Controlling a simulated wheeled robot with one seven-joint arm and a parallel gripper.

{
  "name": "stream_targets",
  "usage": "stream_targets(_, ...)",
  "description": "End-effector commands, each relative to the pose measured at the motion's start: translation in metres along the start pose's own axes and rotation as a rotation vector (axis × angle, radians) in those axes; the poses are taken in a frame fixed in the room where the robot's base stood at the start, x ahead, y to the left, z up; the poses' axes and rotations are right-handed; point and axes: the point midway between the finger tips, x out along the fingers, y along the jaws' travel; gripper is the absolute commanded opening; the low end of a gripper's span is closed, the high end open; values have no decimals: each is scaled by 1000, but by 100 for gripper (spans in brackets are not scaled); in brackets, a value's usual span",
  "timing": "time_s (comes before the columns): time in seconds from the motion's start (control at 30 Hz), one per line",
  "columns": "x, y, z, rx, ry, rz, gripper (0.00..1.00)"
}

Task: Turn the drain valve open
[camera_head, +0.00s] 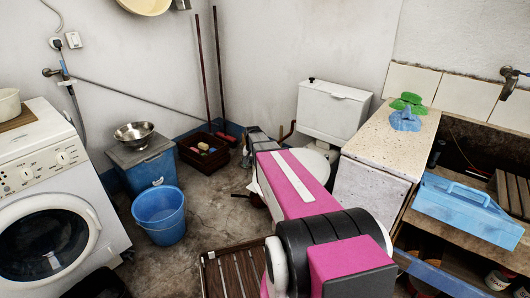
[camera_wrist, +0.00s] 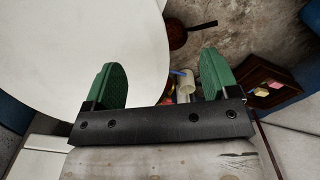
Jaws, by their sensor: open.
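I cannot pick out a drain valve with certainty in either view. My gripper (camera_wrist: 163,66) shows in the wrist view with its two green fingers wide apart and nothing held between them. Beyond the fingers, a small white cylindrical part (camera_wrist: 184,88) with blue, red and yellow bits beside it shows near the right finger; I cannot tell what it is. A large smooth white surface (camera_wrist: 70,45) fills the upper left, behind the left finger. In the head view my arm hides part of the floor by the white toilet (camera_head: 334,112), and the fingers cannot be made out.
A brown crate (camera_head: 206,152) with coloured blocks stands by the back wall; it also shows in the wrist view (camera_wrist: 272,82). A blue bucket (camera_head: 159,215) and the washing machine (camera_head: 55,190) are left. A speckled counter (camera_head: 385,140) and blue caddy (camera_head: 465,210) are right.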

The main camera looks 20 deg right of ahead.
Motion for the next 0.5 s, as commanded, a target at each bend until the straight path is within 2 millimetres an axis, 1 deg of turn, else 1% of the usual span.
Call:
stream_targets(0.03,8,-4,-44,49,0,0,81)
stream_targets(0.07,10,-4,-61,79,0,0,81)
stream_targets(0.1,13,-4,-85,119,0,0,81)
stream_targets(0.17,17,-2,-120,180,1,0,81)
stream_targets(0.2,19,-1,-143,220,1,0,81)
stream_targets(0.27,22,3,-178,281,0,1,81)
stream_targets(0.3,24,5,-201,320,-1,1,81)
stream_targets(0.37,27,9,-231,374,-1,1,81)
stream_targets(0.4,28,12,-250,408,-2,1,81)
stream_targets(0.5,30,18,-286,476,-2,2,81)
